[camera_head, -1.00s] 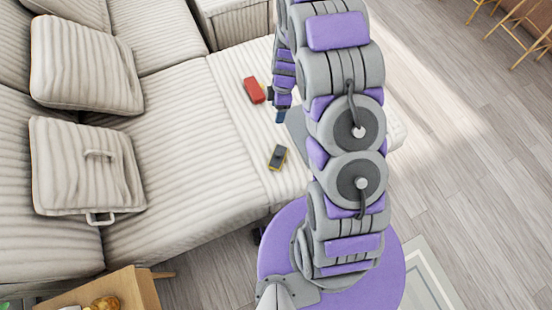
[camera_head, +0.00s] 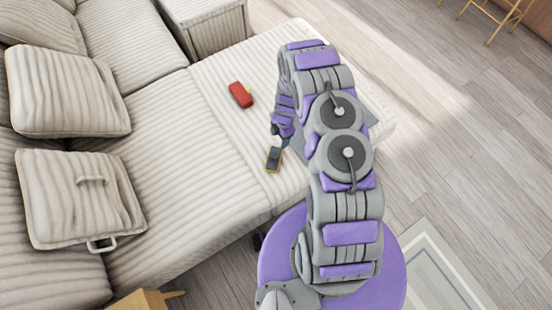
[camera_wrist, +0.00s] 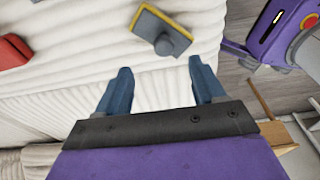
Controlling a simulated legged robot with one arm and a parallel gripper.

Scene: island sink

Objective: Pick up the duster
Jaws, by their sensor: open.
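The duster is most likely the small dark grey block with a yellow edge (camera_head: 274,159) lying on the sofa's chaise seat. It also shows at the top of the wrist view (camera_wrist: 161,30), with a raised grey handle on its pad. My gripper (camera_wrist: 160,85) is open and empty, its two blue fingers apart. The block lies beyond the fingertips and apart from them, roughly ahead of the gap between them. In the head view my gripper (camera_head: 283,143) is just above and right of the block, partly hidden by my arm.
A red object (camera_head: 241,95) lies on the chaise (camera_head: 222,58), and shows at the left of the wrist view (camera_wrist: 14,52). Striped cushions (camera_head: 68,92) rest on the sofa at left. Wood floor (camera_head: 455,140) is open at right. A small wooden table (camera_head: 145,300) stands at bottom left.

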